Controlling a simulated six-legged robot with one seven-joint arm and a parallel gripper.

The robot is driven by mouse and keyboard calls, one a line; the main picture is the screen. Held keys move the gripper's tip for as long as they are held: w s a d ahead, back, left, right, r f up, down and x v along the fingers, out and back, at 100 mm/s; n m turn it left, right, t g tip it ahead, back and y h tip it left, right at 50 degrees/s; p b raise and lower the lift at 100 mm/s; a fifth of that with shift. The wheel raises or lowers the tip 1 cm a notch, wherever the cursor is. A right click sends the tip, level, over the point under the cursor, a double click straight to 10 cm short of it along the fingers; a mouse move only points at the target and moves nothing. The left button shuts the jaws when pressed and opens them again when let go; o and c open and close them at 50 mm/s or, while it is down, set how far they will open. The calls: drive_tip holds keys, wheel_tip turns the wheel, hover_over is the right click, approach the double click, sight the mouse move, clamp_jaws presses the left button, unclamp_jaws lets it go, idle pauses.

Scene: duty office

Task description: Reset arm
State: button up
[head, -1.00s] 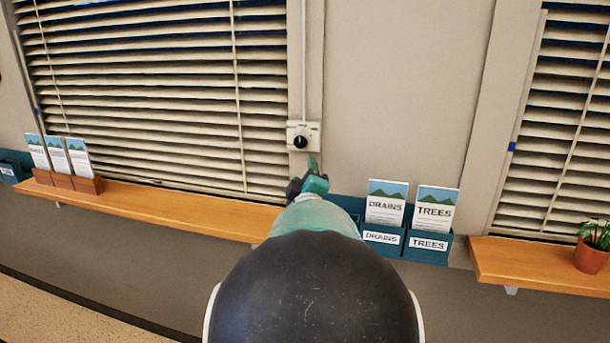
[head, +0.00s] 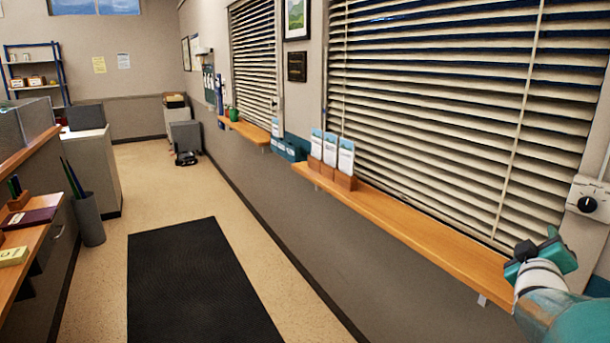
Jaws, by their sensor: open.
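My gripper (head: 540,254), teal and dark, shows at the lower right in the head view, at the end of my teal and white arm. Its jaws are open and I see nothing between them. It is in front of the right end of the wooden window shelf (head: 420,234), below and left of a white wall box with a black knob (head: 588,204). I cannot tell how far it is from the shelf.
Leaflets in a wooden holder (head: 332,163) stand on the shelf under the blinds (head: 450,110). A dark mat (head: 200,285) lies on the open floor. A desk (head: 30,240) and a grey bin (head: 88,222) stand at the left.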

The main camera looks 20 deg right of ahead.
drive_tip(key=w+a+f+y, duration=0.2)
drive_tip(key=w+a+y, duration=0.2)
drive_tip(key=a, duration=0.7)
drive_tip(key=w+a+f+y, duration=0.3)
drive_tip(key=w+a+y, duration=0.1)
drive_tip(key=a, duration=0.8)
drive_tip(key=s+a+f+g+y, duration=0.2)
drive_tip(key=s+a, duration=0.4)
drive_tip(key=a, duration=0.5)
drive_tip(key=s+a+f+g+y, duration=0.3)
drive_tip(key=s+a, duration=0.3)
drive_tip(key=a, duration=0.5)
drive_tip(key=shift+a+f+y, duration=0.25)
drive_tip(key=shift+f+y, duration=0.1)
drive_tip(key=shift+y, duration=0.35)
